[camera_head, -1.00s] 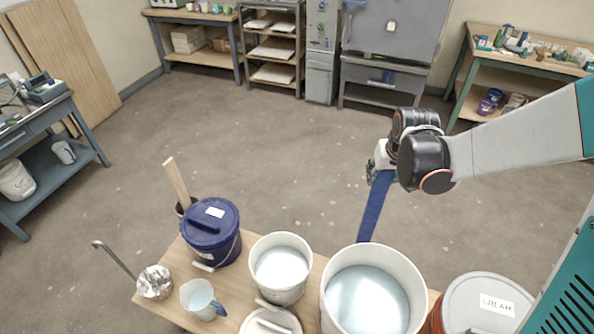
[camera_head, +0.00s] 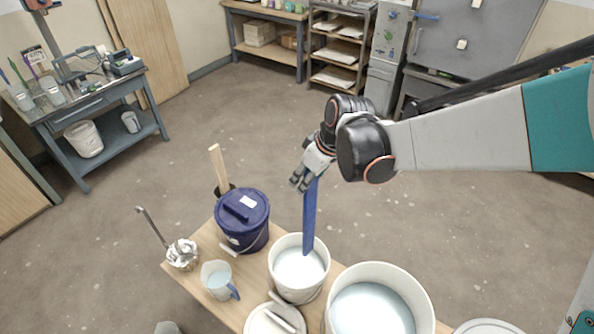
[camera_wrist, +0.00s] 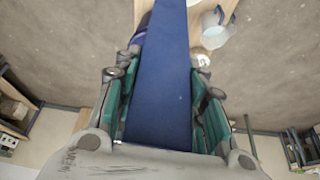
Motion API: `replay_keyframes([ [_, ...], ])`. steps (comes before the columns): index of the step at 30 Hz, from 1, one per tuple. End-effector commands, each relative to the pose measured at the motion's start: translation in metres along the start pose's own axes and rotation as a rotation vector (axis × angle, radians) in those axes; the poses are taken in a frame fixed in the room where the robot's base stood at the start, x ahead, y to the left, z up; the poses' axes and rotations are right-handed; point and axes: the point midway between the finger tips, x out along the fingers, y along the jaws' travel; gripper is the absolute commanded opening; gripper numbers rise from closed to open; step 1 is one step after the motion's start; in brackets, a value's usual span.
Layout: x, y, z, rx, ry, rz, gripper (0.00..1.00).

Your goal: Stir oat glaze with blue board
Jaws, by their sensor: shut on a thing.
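My gripper (camera_head: 308,178) is shut on the blue board (camera_head: 309,215), a long flat strip hanging nearly upright below it. The board fills the middle of the wrist view (camera_wrist: 160,75) between the green-padded fingers. Its lower end overlaps the opening of the smaller white bucket (camera_head: 297,288), which holds pale glaze (camera_head: 296,267). I cannot tell whether the tip is in the glaze or just above it. A larger white bucket (camera_head: 428,312) with pale bluish glaze (camera_head: 370,308) stands to its right. No label readable here shows which glaze is oat.
A wooden stick (camera_head: 218,168) rises behind the blue bucket. The floor beyond is clear.

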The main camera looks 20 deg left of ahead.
Motion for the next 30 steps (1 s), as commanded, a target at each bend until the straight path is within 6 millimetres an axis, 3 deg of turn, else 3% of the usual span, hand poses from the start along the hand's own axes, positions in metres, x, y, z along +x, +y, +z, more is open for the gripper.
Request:
replay_keyframes([
  [3,0.001,-0.016,-0.014,-0.059,0.004,-0.023,0.04],
  [8,0.004,-0.023,-0.019,-0.087,0.007,-0.034,0.04],
  [30,0.062,-0.023,0.005,-0.086,0.007,-0.033,0.04],
])
